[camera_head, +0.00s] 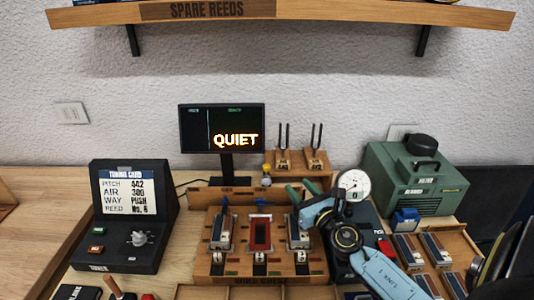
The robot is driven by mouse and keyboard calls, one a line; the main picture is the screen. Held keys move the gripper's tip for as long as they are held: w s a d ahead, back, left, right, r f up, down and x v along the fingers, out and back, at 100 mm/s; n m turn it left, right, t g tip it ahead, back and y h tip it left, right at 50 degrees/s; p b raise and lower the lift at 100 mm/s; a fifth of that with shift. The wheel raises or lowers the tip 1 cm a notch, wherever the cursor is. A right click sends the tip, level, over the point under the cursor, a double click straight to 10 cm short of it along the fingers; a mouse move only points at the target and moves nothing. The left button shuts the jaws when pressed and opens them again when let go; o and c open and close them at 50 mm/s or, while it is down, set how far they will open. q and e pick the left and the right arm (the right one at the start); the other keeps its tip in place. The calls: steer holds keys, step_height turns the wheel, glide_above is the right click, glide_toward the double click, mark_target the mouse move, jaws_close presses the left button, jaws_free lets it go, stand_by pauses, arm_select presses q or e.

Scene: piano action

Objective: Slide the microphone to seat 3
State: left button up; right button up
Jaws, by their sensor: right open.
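The wooden wind chest (205,262) has three positions in a row: metal pieces at left (222,232) and right (297,232), and a red-framed slot (261,234) in the middle. My right gripper (298,190) reaches in from the lower right, open, with green fingers over the chest's back right corner, right of the post. Its arm hides part of the chest's right side. My left gripper is not in view.
A black tuning card console (125,240) stands at left. A monitor (222,128) reading "QUIET" and tuning forks on wooden blocks (298,160) are behind. A round gauge (353,184) and green box (415,180) are right, near a tray of reed pieces (432,245).

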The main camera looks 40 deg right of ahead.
steer(key=h+p, duration=0.1)
steer(key=p, duration=0.2)
glide_toward(268, 170)
steer(key=s+r, duration=0.1)
steer(key=s, duration=0.1)
steer(key=shift+m+g, duration=0.3)
steer(key=shift+m, duration=0.1)
steer(key=x, duration=0.3)
steer(key=b+x, duration=0.1)
steer(key=x, duration=0.7)
steer(key=shift+w+a+f+b, duration=0.25)
steer(key=shift+b, duration=0.05)
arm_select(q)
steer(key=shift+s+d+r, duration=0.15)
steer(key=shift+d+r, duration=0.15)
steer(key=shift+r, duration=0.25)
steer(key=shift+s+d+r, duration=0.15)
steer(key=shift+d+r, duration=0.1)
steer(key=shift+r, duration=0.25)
arm_select(e)
steer(key=shift+x, duration=0.9)
steer(key=shift+r, duration=0.1)
jaws_close()
